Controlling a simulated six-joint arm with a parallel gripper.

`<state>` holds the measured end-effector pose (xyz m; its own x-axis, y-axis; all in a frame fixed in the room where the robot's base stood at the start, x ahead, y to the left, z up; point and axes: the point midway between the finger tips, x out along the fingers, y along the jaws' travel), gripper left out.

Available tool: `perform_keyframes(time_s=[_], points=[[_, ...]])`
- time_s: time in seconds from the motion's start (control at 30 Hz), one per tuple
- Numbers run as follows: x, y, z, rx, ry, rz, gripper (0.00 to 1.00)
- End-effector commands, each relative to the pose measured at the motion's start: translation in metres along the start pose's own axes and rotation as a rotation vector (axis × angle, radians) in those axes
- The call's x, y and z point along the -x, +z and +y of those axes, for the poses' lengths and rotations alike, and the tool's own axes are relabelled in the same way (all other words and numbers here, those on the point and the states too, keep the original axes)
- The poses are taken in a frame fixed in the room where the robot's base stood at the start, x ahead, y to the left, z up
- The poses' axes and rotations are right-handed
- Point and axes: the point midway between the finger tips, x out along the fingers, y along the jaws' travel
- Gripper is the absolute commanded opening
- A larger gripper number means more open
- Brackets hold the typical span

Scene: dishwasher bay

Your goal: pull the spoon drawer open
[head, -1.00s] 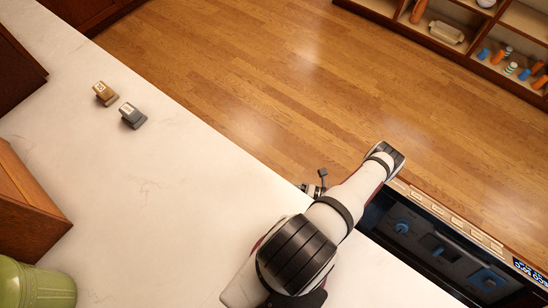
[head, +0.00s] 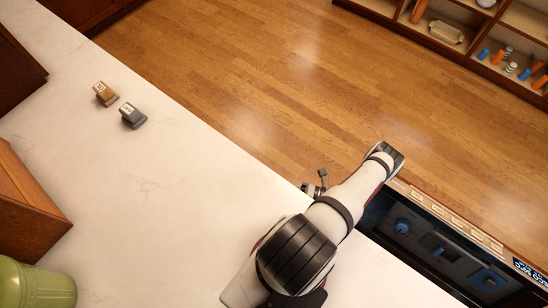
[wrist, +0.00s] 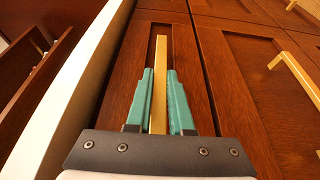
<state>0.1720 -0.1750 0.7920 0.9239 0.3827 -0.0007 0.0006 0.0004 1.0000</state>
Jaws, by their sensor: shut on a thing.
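A brass bar handle (wrist: 161,55) runs along a dark red-brown wooden front (wrist: 145,32) in the wrist view; I take this to be the spoon drawer, though no label shows. My gripper (wrist: 160,74) has its two teal fingers on either side of the handle and is shut on it. The front looks about level with its neighbours, and I see no clear gap. In the head view my wrist (head: 314,190) hangs just past the counter's edge. The drawer, its handle and my fingertips are hidden there.
A pale counter (head: 130,190) fills the left, with a brown block (head: 105,94) and a grey block (head: 133,116) on it. An open dishwasher (head: 440,250) lies right of my arm. Another brass handle (wrist: 299,75) is on the neighbouring front. The wooden floor (head: 260,80) is clear.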

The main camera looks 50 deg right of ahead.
Motion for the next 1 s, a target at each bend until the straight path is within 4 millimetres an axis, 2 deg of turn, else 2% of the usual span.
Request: perform_keyframes(time_s=[0.87,1.0], points=[[0.001,0.001,0.001,0.0,0.001,0.0,0.0],[0.008,0.017,-0.001,0.004,-0.001,-0.002,0.0]])
